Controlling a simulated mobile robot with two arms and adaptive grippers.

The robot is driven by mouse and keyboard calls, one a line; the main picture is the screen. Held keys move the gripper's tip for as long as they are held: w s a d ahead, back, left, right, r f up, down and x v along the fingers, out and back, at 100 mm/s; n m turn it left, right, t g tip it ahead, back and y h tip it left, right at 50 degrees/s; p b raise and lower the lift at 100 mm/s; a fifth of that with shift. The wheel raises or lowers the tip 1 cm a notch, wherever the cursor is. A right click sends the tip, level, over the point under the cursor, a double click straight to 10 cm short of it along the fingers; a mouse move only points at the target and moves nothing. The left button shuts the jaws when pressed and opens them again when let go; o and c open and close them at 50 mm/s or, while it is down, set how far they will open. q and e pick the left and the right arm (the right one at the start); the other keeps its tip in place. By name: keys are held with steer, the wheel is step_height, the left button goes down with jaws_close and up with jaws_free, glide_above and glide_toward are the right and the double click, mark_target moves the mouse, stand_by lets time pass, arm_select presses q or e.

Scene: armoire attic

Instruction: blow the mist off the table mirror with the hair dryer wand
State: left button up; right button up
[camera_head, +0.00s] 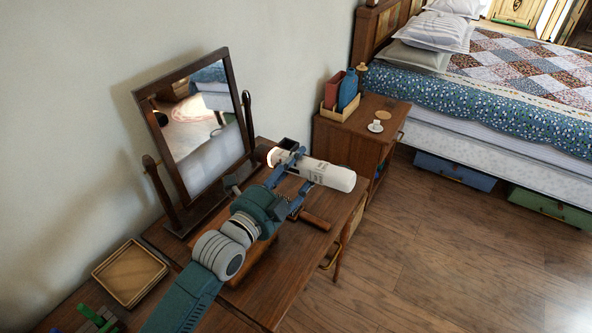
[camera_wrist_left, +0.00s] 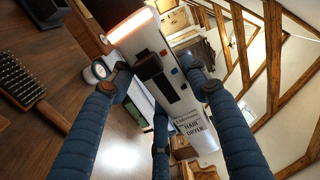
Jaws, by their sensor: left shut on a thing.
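The table mirror (camera_head: 205,125) stands tilted in a dark wooden frame on the wooden table, against the wall. The lower part of its glass looks pale and hazy; I cannot tell mist from reflection there. My left gripper (camera_head: 304,167) is shut on the white hair dryer wand (camera_head: 338,178), held above the table to the right of the mirror. The wand's orange-lit end points left, toward the mirror side, and is apart from the glass. In the left wrist view, the wand (camera_wrist_left: 191,122) lies between the blue fingers, with its lettering and buttons showing. My right gripper is out of view.
A hairbrush (camera_wrist_left: 22,84) lies on the table. A square wooden tray (camera_head: 130,272) and green items (camera_head: 98,320) are at the near left. A nightstand (camera_head: 350,142) with a bottle (camera_head: 348,90) and cup (camera_head: 376,125) stands beyond, beside the bed (camera_head: 500,100). Floor at right is clear.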

mark_target(320, 163)
arm_select(q)
steer(key=shift+w+d+f, duration=0.2)
steer(key=shift+w+f, duration=0.1)
steer(key=shift+b+x, duration=1)
steer(key=shift+x, duration=1.5)
steer(key=shift+p+v, duration=1.5)
steer(key=shift+v, duration=1.05)
steer(key=shift+p+v, duration=1.05)
steer(key=shift+v, duration=1.4)
steer(key=shift+w+d+r+p, duration=0.5)
steer(key=shift+w+r+p, duration=0.2)
steer(key=shift+r, duration=0.3)
steer(key=shift+w+d+r+p, duration=0.45)
steer(key=shift+w+r+p, duration=0.25)
steer(key=shift+r, duration=0.3)
steer(key=shift+w+d+r+p, duration=0.5)
steer(key=shift+w+r+p, duration=0.2)
steer(key=shift+r, duration=0.3)
steer(key=shift+s+d+r+p, duration=0.1)
steer(key=shift+s+d+p, duration=0.1)
steer(key=shift+s+d, duration=0.4)
steer(key=shift+s+d+r+p, duration=0.15)
steer(key=shift+s+d, duration=0.2)
steer(key=shift+d, duration=0.4)
steer(key=shift+s+d+r+p, duration=0.1)
steer(key=shift+s+d+p, duration=0.1)
steer(key=shift+s+d, duration=0.4)
steer(key=shift+w+d, duration=0.1)
steer(key=shift+w, duration=0.05)
steer(key=shift+f, duration=0.1)
